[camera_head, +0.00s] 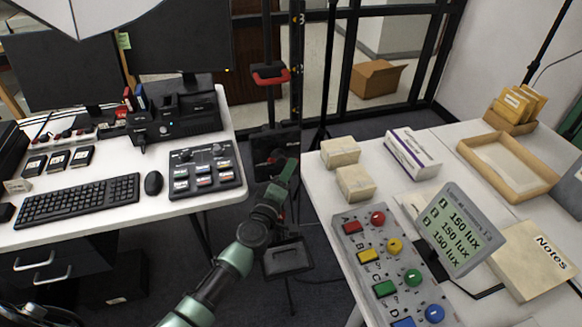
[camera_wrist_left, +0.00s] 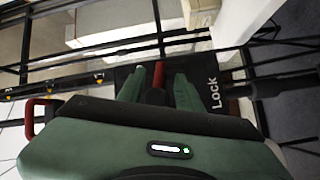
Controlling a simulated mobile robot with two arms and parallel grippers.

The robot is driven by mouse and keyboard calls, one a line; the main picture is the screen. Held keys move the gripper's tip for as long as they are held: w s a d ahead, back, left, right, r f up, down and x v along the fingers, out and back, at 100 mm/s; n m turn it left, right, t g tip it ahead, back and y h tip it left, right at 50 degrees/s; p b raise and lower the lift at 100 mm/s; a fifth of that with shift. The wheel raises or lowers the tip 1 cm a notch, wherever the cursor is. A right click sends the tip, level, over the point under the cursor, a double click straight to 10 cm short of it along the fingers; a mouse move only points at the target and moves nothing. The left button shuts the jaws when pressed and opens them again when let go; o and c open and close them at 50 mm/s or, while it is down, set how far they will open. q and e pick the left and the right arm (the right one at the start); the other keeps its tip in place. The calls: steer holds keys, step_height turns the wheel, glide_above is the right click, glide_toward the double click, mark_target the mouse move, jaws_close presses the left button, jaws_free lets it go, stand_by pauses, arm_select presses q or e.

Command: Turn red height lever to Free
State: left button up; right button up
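The red height lever (camera_wrist_left: 158,76) shows in the left wrist view, in front of a black plate with the white word "Lock" (camera_wrist_left: 213,92) on its right side. My left gripper (camera_wrist_left: 158,88) is open, with one green finger on each side of the lever and a gap to each. In the head view my left gripper (camera_head: 277,165) is at the dark box on the black stand (camera_head: 272,138), and it hides most of the lever there. The word "Free" cannot be seen. My right gripper is not in view.
A red-ended bracket (camera_head: 270,77) sits higher on the stand. A white desk (camera_head: 110,210) with keyboard and control panel is at left. A white table (camera_head: 325,190) with boxes, a button panel (camera_head: 385,260) and a lux display (camera_head: 460,230) is at right. The stand is in the gap between.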

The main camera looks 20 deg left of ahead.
arm_select(q)
steer(key=w, duration=0.2)
steer(key=shift+w+d, duration=0.1)
steer(key=shift+w, duration=0.2)
jaws_close()
steer(key=n+t+b, duration=0.1)
steer(key=b, duration=0.3)
steer(key=n+t+b, duration=0.1)
steer(key=b, duration=0.3)
steer(key=shift+r+n, duration=0.3)
steer(key=shift+n, duration=0.1)
